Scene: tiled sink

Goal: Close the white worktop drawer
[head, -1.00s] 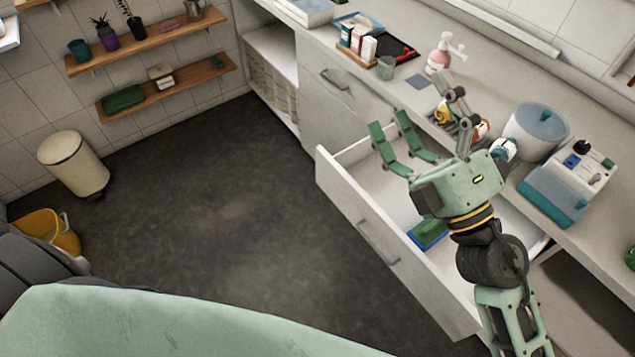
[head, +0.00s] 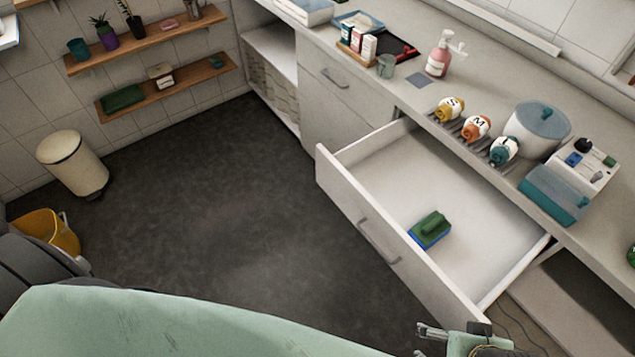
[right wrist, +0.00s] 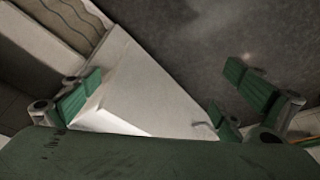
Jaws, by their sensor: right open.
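The white worktop drawer (head: 362,222) is pulled far out from under the worktop in the head view, with its grey handle (head: 378,242) on the front panel. A green and blue sponge (head: 430,229) lies inside it. My right gripper (head: 432,331) is at the bottom edge of the head view, beside the near end of the drawer front and mostly cut off. In the right wrist view my right gripper (right wrist: 165,100) is open and empty, with the pale drawer front (right wrist: 150,85) visible beyond and between its fingers. My left gripper is not in view.
The worktop (head: 415,95) holds several bottles, a round canister (head: 536,130), a teal-and-white box (head: 555,195) and a pink soap pump (head: 440,55). Dark floor (head: 230,220) in front of the drawer is clear. A bin (head: 73,165) stands far left.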

